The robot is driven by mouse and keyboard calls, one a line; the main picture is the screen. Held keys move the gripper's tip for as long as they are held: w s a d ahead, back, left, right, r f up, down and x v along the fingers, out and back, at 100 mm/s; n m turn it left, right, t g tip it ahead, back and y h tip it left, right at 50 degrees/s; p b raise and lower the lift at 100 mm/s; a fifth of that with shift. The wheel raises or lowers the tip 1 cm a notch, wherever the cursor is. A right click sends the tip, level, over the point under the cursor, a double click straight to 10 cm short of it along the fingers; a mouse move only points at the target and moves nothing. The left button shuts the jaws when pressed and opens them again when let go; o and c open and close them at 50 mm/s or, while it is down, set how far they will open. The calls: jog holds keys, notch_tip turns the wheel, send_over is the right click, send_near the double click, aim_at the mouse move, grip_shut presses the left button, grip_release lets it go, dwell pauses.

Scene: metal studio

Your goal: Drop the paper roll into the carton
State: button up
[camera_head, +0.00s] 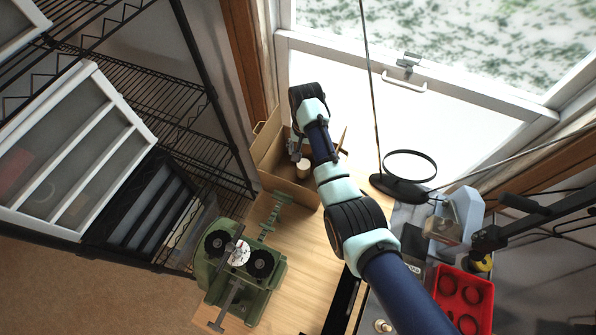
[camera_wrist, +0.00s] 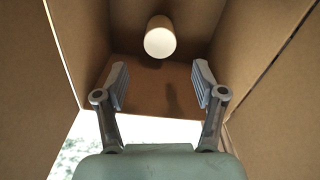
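The carton (camera_head: 271,154) is an open brown cardboard box with its flaps out, on the wooden table below the window. Its inner walls fill much of the wrist view (camera_wrist: 75,50). The paper roll (camera_head: 304,168), short and pale with a tan side, is inside the carton. Its round white end faces the wrist camera (camera_wrist: 159,43). Whether it touches the carton's floor I cannot tell. My gripper (camera_head: 294,150) is over the carton's opening. In the wrist view its two fingers (camera_wrist: 160,88) are spread with nothing between them, apart from the roll.
A green machine with black reels (camera_head: 240,262) stands on the table in front of the carton. A black ring stand (camera_head: 400,188) is to the right. A red tray (camera_head: 463,300) lies at lower right. Wire shelving (camera_head: 150,90) bounds the left side.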

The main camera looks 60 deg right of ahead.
notch_tip(320, 180, up, 8)
jog(key=shift+f, duration=0.25)
dwell(0.4)
dwell(0.6)
